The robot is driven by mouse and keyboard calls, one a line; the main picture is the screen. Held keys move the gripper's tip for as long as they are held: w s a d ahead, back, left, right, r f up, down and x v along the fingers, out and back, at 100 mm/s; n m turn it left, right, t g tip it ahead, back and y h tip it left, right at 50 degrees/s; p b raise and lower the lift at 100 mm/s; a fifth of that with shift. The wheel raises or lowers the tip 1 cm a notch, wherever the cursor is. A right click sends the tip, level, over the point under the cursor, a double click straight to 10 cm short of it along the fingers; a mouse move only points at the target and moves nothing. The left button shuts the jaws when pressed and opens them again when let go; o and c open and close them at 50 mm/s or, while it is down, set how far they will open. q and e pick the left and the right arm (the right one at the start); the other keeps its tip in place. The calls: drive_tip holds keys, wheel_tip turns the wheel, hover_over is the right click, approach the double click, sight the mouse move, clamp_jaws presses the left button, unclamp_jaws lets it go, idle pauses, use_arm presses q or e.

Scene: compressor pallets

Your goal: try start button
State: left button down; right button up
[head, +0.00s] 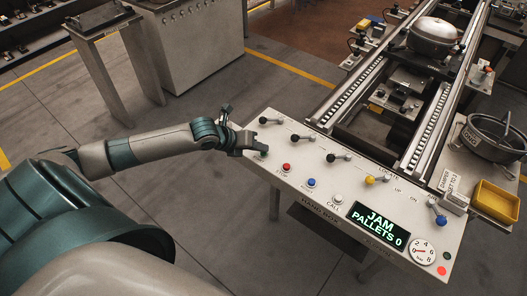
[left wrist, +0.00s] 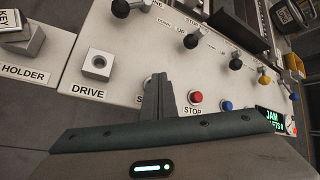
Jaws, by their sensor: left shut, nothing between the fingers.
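The control panel (head: 318,200) carries a row of buttons along its near side. The start button (head: 263,154) shows as a small dark green spot at the panel's left end, right by my left fingertips. My left gripper (head: 256,146) is shut and empty, over that end of the panel. In the left wrist view its closed fingers (left wrist: 163,88) point at the panel and cover most of the start button and its label. I cannot tell whether they touch the button. The red stop button (head: 286,167) sits just right of it. My right gripper is out of view.
A blue button (head: 311,183) and white call button (head: 337,199) continue the row. Black-knobbed levers (head: 299,138) stand behind. The display (head: 380,227) reads "JAM PALLETS 0". A "DRIVE" socket (left wrist: 97,66) lies left of the fingers. The conveyor (head: 400,105) runs behind.

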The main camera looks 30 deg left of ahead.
use_arm(q)
drive_tip(key=shift+f, duration=0.1)
idle(0.4)
drive_tip(key=shift+r+p, duration=0.75)
drive_tip(key=shift+r, duration=0.15)
wheel_tip(320, 180, up, 5)
drive_tip(key=p, duration=0.4)
idle(0.5)
drive_tip(key=shift+d, duration=0.1)
idle(0.4)
